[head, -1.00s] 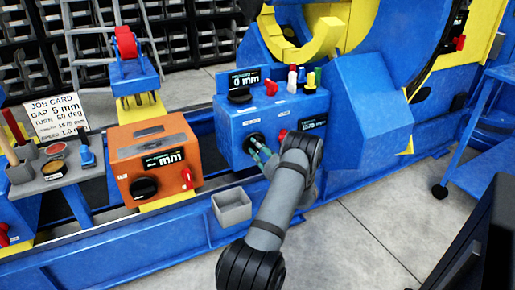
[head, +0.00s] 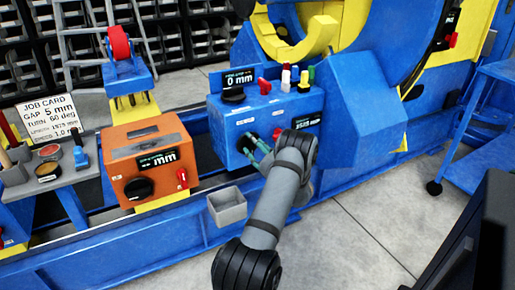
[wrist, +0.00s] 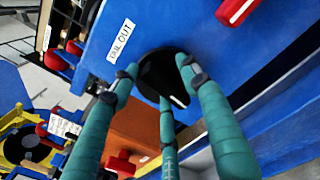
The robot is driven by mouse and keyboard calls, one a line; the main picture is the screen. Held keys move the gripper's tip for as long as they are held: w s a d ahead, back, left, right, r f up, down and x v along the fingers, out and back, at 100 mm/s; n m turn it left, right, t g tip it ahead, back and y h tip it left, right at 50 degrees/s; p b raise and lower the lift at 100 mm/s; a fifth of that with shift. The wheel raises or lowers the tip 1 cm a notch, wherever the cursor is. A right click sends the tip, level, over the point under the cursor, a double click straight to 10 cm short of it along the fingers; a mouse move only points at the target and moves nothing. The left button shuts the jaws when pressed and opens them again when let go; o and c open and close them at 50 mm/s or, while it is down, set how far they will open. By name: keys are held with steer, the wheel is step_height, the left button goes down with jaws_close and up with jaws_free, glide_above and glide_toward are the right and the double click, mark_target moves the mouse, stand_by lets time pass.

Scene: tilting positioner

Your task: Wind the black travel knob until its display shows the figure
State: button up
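A black round knob (head: 248,142) sits on the front of the blue control box (head: 228,122). In the wrist view the knob (wrist: 160,76) is beside a white label that seems to end in "OUT". My gripper (head: 257,148) is at this knob. Its teal fingers (wrist: 163,80) are spread, with tips around the knob's rim; whether they touch it is unclear. A display (head: 307,120) on the right of the box front shows small figures I cannot read surely. The display (head: 240,78) on top reads 0 mm.
A red lever (head: 277,134) is close right of my fingers. An orange box (head: 152,150) with another black knob (head: 138,188) stands left. A grey open bin (head: 227,206) is below. Coloured knobs (head: 286,78) stand on the blue box. Floor at the right front is clear.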

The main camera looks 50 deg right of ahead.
steer(key=v, duration=1.2)
steer(key=shift+r, duration=0.15)
step_height(320, 180, up, 4)
steer(key=w+a+p, duration=0.3)
steer(key=p, duration=0.6)
steer(key=shift+n, duration=0.6)
steer(key=w+d+f, duration=0.1)
steer(key=w+d, duration=0.1)
steer(key=w+d+f+b, duration=0.1)
steer(key=w+d, duration=0.1)
steer(key=w, duration=0.1)
steer(key=w+d+f+b, duration=0.1)
steer(key=w+d, duration=0.1)
steer(key=w, duration=0.1)
steer(key=shift+w+d+f, duration=0.15)
steer(key=shift+d+f, duration=0.15)
steer(key=shift+d, duration=0.05)
steer(key=c, duration=0.3)
